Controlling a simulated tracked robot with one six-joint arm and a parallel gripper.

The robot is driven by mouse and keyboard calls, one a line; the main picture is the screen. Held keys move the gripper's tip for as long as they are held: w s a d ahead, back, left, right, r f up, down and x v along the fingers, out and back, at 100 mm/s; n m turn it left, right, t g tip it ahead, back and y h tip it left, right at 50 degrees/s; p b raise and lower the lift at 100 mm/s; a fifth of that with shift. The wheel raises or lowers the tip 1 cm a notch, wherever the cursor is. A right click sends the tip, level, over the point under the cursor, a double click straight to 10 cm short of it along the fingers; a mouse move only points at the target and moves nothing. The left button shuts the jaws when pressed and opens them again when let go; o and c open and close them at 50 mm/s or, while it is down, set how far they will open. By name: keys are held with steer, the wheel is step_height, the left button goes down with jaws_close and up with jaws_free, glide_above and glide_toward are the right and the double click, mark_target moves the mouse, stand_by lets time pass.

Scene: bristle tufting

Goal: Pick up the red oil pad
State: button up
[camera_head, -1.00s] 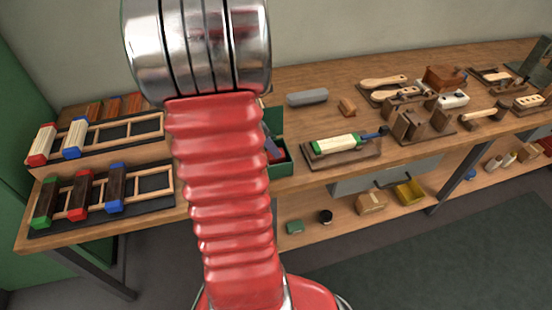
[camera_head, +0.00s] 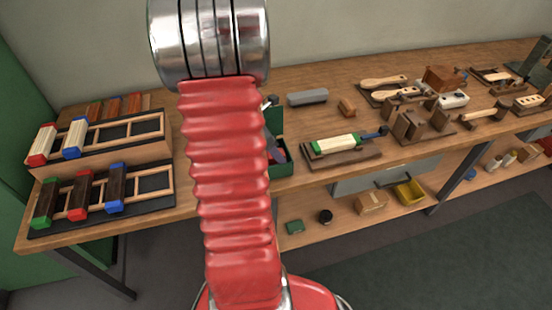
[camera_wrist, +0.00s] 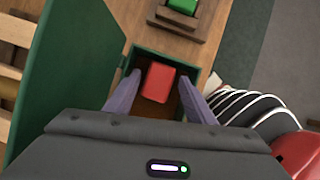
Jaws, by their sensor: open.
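The red oil pad (camera_wrist: 158,82) lies inside a small green box in the wrist view. My gripper (camera_wrist: 160,84) is open, with one purple finger on each side of the pad. The fingertips are at the box opening; I cannot tell how deep they reach or whether they touch the pad. Part of my gripper shows there beside the arm.
The box's green lid (camera_wrist: 85,60) stands open on the left in the wrist view. A wooden holder with a green-ended block (camera_head: 335,143) sits right of the box. Wooden racks (camera_head: 110,135) with coloured-end blocks stand left. A grey bar (camera_head: 307,97) lies behind.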

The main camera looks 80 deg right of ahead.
steer(key=shift+c, duration=0.4)
steer(key=c, duration=0.9)
steer(key=shift+o, duration=0.2)
step_height(320, 180, up, 10)
stand_by(0.4)
steer(key=o, duration=0.5)
steer(key=c, duration=0.4)
